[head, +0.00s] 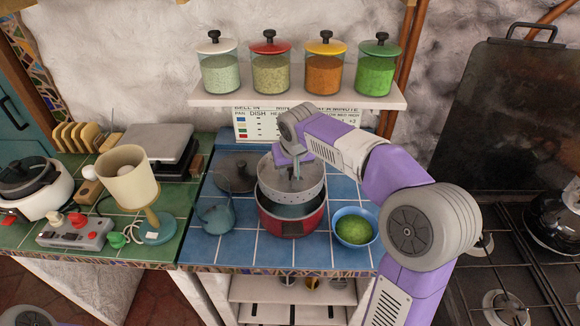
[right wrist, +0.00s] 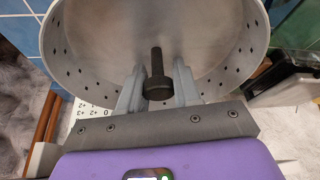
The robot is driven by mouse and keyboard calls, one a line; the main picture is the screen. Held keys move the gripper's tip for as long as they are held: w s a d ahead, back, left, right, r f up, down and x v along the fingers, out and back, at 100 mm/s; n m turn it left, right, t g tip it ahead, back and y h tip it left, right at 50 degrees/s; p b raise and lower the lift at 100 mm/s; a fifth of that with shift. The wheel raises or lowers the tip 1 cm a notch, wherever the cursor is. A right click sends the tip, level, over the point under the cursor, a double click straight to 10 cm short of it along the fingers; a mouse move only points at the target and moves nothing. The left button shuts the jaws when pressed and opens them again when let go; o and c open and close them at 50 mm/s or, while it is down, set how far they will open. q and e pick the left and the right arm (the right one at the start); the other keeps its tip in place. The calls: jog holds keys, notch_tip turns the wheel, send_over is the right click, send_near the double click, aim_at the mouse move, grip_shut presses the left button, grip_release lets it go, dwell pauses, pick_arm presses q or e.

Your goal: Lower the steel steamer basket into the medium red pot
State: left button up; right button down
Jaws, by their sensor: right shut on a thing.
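The steel steamer basket (head: 309,191), grey with small holes around its wall, hangs from my right gripper (head: 294,172) in the head view. The medium red pot (head: 292,229) stands on the blue tiles right below it; part of its inside shows under the basket. The basket looks roughly level and over the pot's back part; I cannot tell whether its bottom is below the rim. In the right wrist view, my gripper (right wrist: 157,88) is shut on the basket's dark central post (right wrist: 156,65), and the basket's bowl (right wrist: 110,45) fills the top. My left gripper is not in view.
A blue bowl of green food (head: 354,228) stands right of the pot. A teal kettle (head: 216,215) and a dark round lid (head: 234,172) are on its left. A shelf with several jars (head: 297,97) is above. A lamp (head: 130,180) stands further left.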

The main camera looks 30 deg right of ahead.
jog(key=shift+f+b, duration=1)
jog(key=shift+f, duration=0.3)
jog(key=shift+f+b, duration=1.5)
jog(key=shift+f, duration=0.5)
jog(key=shift+f, duration=0.15)
jog(key=shift+f+b, duration=1.1)
jog(key=shift+f, duration=0.15)
jog(key=shift+f, duration=0.1)
jog(key=shift+f+b, duration=0.3)
jog(key=shift+f, duration=0.05)
